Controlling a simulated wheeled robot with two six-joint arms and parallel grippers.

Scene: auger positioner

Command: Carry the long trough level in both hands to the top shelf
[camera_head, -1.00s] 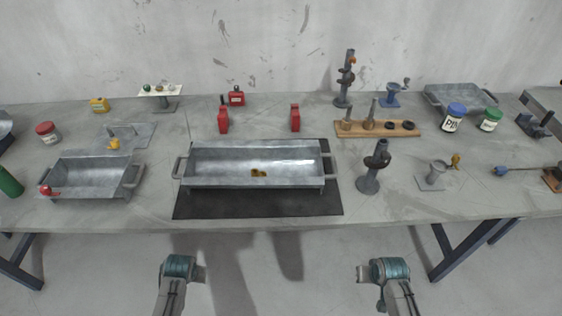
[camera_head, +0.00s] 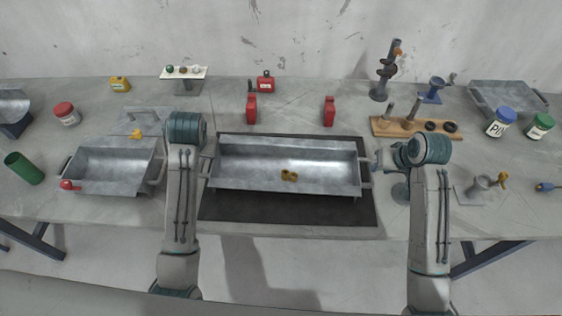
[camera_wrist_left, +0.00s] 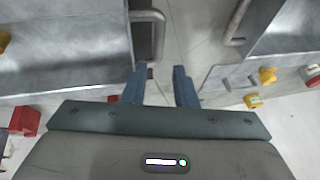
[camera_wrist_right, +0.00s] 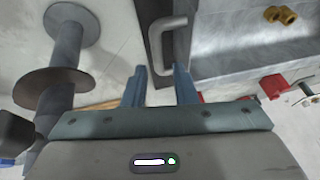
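The long grey metal trough (camera_head: 285,147) sits level on a black mat (camera_head: 290,213) at the middle of the bench, with a bar handle at each end. A brass fitting (camera_head: 289,175) lies in it. My left gripper (camera_wrist_left: 161,85) is open and empty; the trough's left handle (camera_wrist_left: 157,30) lies just beyond its fingertips, nearer one finger. My right gripper (camera_wrist_right: 160,85) is open and empty; the right handle (camera_wrist_right: 180,38) lies just beyond its fingertips, roughly in line with the gap. In the head view my wrists partly hide both grippers. No top shelf is recognisable.
A shorter trough (camera_head: 112,165) stands close left of my left arm. A dark post stand (camera_wrist_right: 62,65) is beside my right gripper. Two red blocks (camera_head: 252,109) (camera_head: 329,111) stand behind the long trough. A wooden rack (camera_head: 416,128) is behind right. Bare bench lies in front.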

